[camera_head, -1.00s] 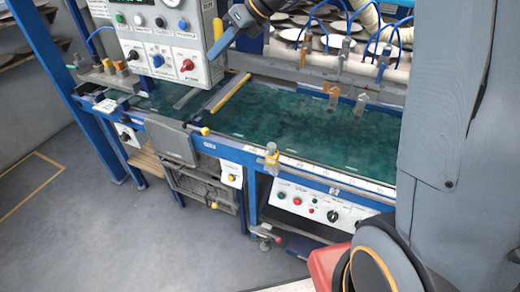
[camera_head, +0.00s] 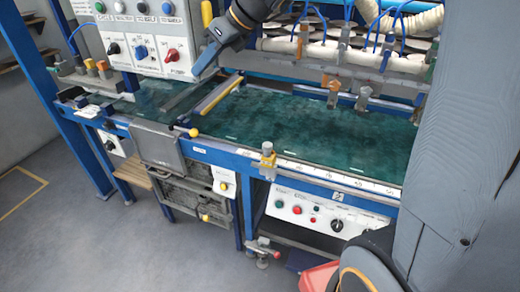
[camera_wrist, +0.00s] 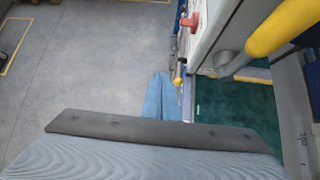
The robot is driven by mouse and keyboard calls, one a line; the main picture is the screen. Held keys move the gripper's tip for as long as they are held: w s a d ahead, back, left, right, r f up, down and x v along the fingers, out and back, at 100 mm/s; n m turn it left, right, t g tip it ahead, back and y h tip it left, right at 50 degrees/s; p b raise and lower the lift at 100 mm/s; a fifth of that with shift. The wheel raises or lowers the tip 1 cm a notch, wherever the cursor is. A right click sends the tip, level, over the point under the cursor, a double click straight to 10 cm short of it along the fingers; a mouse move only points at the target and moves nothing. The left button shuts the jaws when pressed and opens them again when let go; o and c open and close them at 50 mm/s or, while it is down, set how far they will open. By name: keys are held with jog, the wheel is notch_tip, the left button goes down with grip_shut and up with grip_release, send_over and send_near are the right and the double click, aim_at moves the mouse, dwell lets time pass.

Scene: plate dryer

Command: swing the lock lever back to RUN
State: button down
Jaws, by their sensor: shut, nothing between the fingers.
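The likely lock lever is a yellow grip (camera_head: 207,13) at the right side of the white control panel (camera_head: 130,52). In the wrist view the yellow grip (camera_wrist: 285,25) is large at the upper right, with a grey stub under it beside the panel edge. No RUN marking is readable, so I cannot tell the lever's setting. My gripper (camera_head: 198,70) is shut and empty, pointing down and left just right of the panel's lower corner, below the yellow grip. In the wrist view its blue-grey tip (camera_wrist: 160,97) is apart from the yellow grip.
The panel carries several knobs, including a red one (camera_head: 172,55). A green conveyor belt (camera_head: 300,128) in a blue frame runs below, with a yellow bar (camera_head: 218,94) lying across it. Racks with hoses stand behind. The grey floor (camera_head: 90,245) in front is clear.

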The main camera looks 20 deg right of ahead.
notch_tip(320, 180, down, 4)
jog(key=s+d+b, duration=0.1)
jog(key=d+b, duration=0.1)
jog(key=b, duration=0.1)
jog(key=s+a+v, duration=0.1)
jog(key=v, duration=0.9)
jog(key=s+d+f+n+g+h+b, duration=0.1)
jog(key=s+f+n, duration=0.3)
jog(key=f, duration=0.5)
jog(key=s+d+f+n+g+h+b, duration=0.2)
jog(key=s+d+f+n+h, duration=0.1)
jog(key=f+n, duration=0.6)
jog(key=shift+s+d+f+h, duration=0.3)
jog(key=shift+s+f, duration=0.2)
jog(key=shift+f, duration=0.25)
jog(key=s+d+f+n+g+h, duration=0.1)
jog(key=s+d+f+n+h, duration=0.1)
jog(key=s+f+n, duration=0.6)
jog(key=shift+d+f+n+h, duration=0.4)
jog(key=shift+d+f+n, duration=0.45)
jog(key=shift+n, duration=1.55)
